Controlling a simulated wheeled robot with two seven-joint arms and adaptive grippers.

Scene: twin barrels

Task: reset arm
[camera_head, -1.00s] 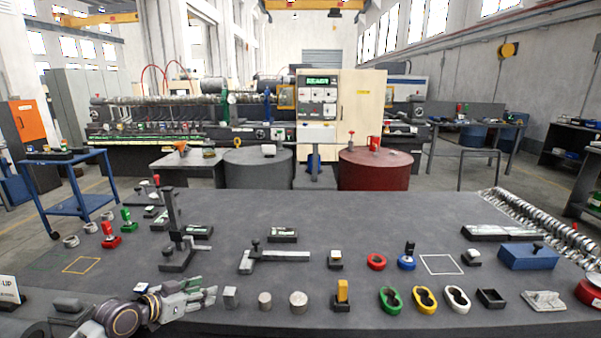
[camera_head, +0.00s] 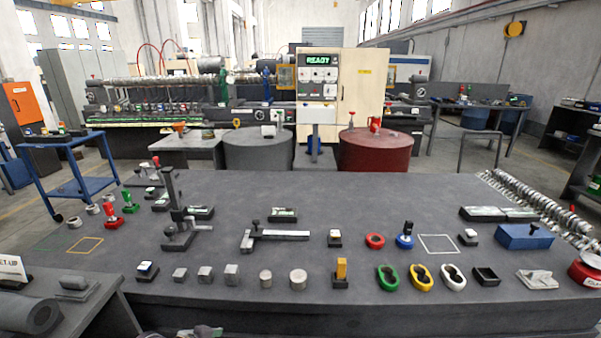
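Only a small part of my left gripper (camera_head: 200,332) shows, at the bottom edge in front of the dark workbench (camera_head: 350,210). It is below the bench top and apart from the objects on it. The frame edge cuts it off, so I cannot tell whether it is open or shut. My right arm and gripper are not in view.
Metal blocks (camera_head: 205,275) and cylinders (camera_head: 298,280) stand along the bench's front edge. Green (camera_head: 388,278), yellow (camera_head: 421,278) and white (camera_head: 453,277) rings lie right of them. A smaller grey table (camera_head: 95,305) is at the lower left. Grey (camera_head: 258,152) and red (camera_head: 376,154) barrels stand behind.

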